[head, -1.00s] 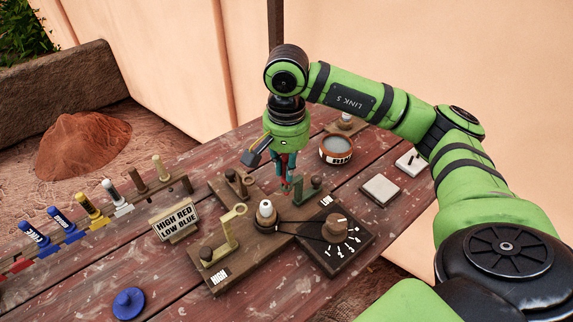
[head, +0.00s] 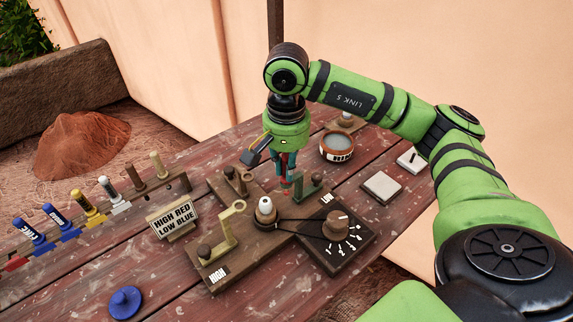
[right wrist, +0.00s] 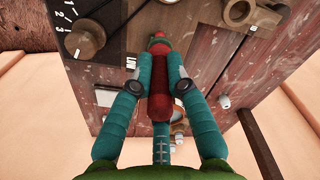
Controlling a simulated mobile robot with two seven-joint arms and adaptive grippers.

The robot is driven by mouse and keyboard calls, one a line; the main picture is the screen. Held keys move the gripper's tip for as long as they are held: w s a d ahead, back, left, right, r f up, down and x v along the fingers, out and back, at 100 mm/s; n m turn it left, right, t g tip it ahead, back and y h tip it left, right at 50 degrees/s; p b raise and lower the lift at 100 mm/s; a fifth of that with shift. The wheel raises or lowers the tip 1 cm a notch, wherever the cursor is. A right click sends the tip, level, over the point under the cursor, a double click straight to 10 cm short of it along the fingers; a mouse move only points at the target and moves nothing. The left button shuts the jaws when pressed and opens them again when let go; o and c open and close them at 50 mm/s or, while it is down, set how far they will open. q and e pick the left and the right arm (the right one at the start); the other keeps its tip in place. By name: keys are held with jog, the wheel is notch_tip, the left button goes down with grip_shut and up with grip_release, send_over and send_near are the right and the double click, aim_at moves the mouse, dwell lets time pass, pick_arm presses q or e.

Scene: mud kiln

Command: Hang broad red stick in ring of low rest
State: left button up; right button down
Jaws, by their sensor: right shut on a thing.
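My right gripper (head: 286,178) is shut on the broad red stick (right wrist: 158,82), which hangs upright between its teal fingers. In the head view the fingers hide most of the stick. The low rest (head: 309,187) is a green post by the LOW label, just right of the fingertips. In the right wrist view a green part shows around the stick's far end. I cannot tell whether that end is in the ring or only above it. The high rest (head: 228,232), with a yellowish ring, stands at the board's front left. My left gripper is not in view.
A dial box (head: 338,232) and a white-tipped post (head: 265,212) stand close by on the board. A sign (head: 173,218) reads HIGH RED, LOW BLUE. A round pot (head: 337,147) stands behind. A rack at left holds several coloured sticks.

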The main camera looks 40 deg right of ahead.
jog(key=shift+f, duration=0.25)
jog(key=c, duration=1.1)
grip_release()
jog(key=shift+c, duration=0.2)
jog(key=o, duration=0.5)
jog(key=shift+r, duration=0.1)
jog(key=shift+r+p, duration=2)
jog(key=shift+r, duration=1.7)
